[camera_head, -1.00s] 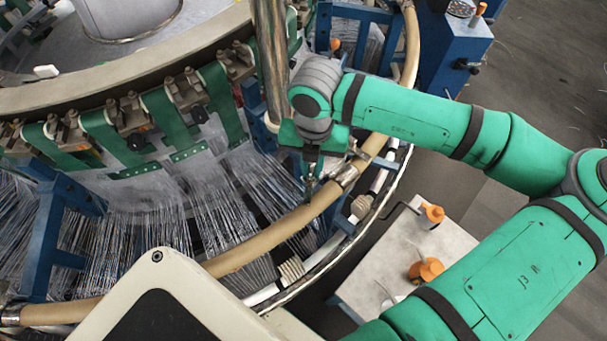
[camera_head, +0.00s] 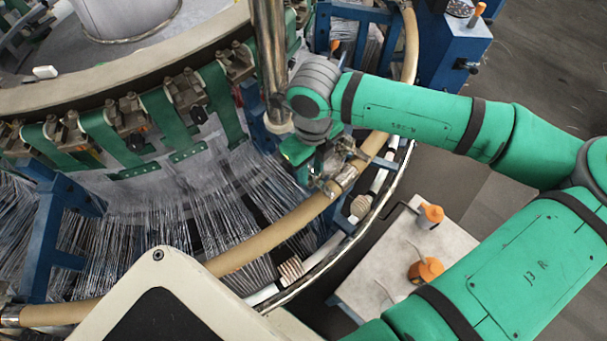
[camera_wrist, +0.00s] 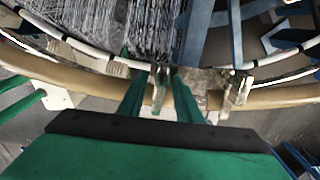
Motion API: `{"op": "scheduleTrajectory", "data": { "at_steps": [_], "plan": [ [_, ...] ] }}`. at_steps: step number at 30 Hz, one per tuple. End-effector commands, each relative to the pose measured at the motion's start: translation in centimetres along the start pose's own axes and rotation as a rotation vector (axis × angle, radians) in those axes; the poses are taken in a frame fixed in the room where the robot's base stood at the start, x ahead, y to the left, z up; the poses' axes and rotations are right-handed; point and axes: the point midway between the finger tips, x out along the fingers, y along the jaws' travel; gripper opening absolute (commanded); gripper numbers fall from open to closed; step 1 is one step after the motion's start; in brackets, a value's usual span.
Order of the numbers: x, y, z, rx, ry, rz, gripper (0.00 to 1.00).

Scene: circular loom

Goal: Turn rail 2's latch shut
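The tan tubular rail (camera_head: 270,238) curves around the loom, with a metal sleeve and clamp (camera_head: 346,177) on it. The metal fitting also shows in the wrist view (camera_wrist: 236,88), just right of my fingers. No number is readable on the rail. My gripper (camera_head: 322,182) is at the rail beside this metal fitting. In the wrist view my gripper (camera_wrist: 159,78) has its two green fingers apart, over the rail, with a small metal piece (camera_wrist: 158,92) between them, perhaps the latch lever. Whether the fingers touch it cannot be told. The latch's angle is not clear.
A vertical metal post (camera_head: 268,60) stands close left of my wrist. Blue brackets (camera_head: 50,230) and white threads lie inside the rail. A thinner white ring (camera_head: 365,205) runs outside it. A small table (camera_head: 400,255) with orange-topped items stands at the lower right.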

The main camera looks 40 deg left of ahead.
Motion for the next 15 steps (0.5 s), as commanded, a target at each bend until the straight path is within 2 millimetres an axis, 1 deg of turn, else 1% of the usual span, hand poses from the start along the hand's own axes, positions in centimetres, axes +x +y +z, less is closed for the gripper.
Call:
{"op": "scheduleTrajectory", "data": {
  "at_steps": [5, 7, 15],
  "plan": [
    [-0.1, -0.1, 0.1, 0.002, -0.002, -0.002, 0.31],
    [-0.5, -0.2, 0.1, 0.003, -0.003, -0.003, 0.31],
    [-3.8, -0.3, 0.1, 0.005, -0.004, -0.006, 0.31]
  ]
}}
